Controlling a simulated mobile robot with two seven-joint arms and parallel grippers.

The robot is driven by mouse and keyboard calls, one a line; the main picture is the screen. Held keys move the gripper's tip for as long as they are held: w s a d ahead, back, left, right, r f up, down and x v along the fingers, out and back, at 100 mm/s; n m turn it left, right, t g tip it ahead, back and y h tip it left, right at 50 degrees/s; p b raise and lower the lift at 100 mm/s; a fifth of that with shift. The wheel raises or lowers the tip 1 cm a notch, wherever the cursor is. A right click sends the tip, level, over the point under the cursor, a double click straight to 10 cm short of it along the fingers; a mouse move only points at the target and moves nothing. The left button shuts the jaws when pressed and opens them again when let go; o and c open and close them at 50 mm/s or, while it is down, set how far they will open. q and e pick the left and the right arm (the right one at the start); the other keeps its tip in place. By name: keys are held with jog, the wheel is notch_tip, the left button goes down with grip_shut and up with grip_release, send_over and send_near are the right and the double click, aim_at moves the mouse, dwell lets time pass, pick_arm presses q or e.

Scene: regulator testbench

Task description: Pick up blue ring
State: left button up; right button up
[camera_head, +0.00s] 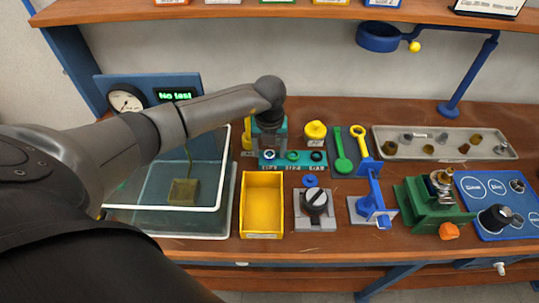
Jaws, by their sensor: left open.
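A teal ring holder (304,166) stands near the middle of the bench with small rings in a row. The blue ring (269,155) is in its left place, with a green ring (292,155) and a dark ring (317,156) to its right. My left gripper (269,143) is open and points down over the left end of the holder, right at the blue ring; I cannot tell whether it touches. Its fingers are small and partly blend with the holder behind. My right gripper is not in view.
A yellow bin (262,174) and a grey block with a dark knob (315,204) stand in front of the holder, with a small blue round part (311,180) behind the knob. A water tank (222,224) is left. Green and yellow tools (342,162) lie right.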

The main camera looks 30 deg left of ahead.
pick_arm(q)
jog(key=shift+f, duration=0.15)
grip_shut()
dwell(0.5)
